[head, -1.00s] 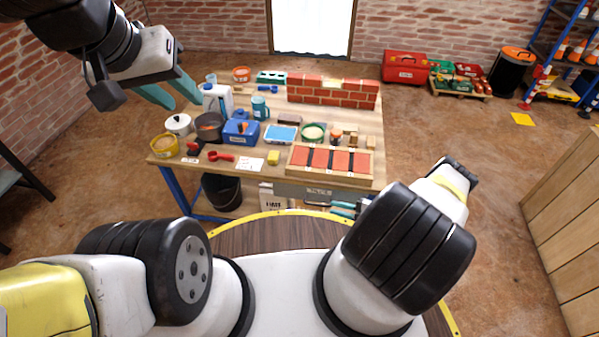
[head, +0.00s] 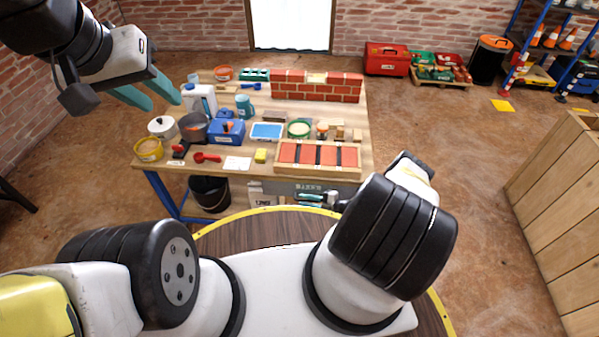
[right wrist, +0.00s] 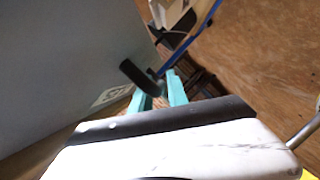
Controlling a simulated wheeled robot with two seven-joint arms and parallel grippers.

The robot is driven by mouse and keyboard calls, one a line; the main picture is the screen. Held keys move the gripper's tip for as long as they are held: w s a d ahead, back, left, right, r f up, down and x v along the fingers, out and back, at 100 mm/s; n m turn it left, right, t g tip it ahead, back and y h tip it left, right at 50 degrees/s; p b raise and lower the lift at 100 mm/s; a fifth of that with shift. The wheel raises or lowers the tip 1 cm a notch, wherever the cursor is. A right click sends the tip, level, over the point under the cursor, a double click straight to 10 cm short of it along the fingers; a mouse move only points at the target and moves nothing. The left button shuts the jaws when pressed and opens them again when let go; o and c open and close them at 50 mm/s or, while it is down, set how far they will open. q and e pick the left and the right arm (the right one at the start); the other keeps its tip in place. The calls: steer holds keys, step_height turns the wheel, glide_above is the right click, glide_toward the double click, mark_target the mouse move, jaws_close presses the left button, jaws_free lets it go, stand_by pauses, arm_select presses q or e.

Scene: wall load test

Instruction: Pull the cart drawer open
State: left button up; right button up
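The cart is the wooden-topped workbench (head: 220,175) with blue legs in the head view. Its grey drawer front (head: 283,188) sits under the front edge and looks shut. In the right wrist view the grey front (right wrist: 60,75) fills the left side, with a dark bar handle (right wrist: 138,77) standing off it. My right gripper (head: 315,198) is at the drawer front; in the right wrist view its teal fingers (right wrist: 160,97) are apart, with the handle's near end at the gap. I cannot tell whether they touch it. My left gripper (head: 148,97) is open and empty, raised left of the bench.
A brick wall piece (head: 315,87), a tray of red bricks (head: 318,170), pots and tools stand on the bench. A black bucket (head: 210,193) is below it. A wooden crate (head: 560,205) stands at the right. The floor between bench and crate is clear.

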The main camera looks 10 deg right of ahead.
steer(key=shift+c, duration=0.4)
jaws_close()
stand_by(0.9)
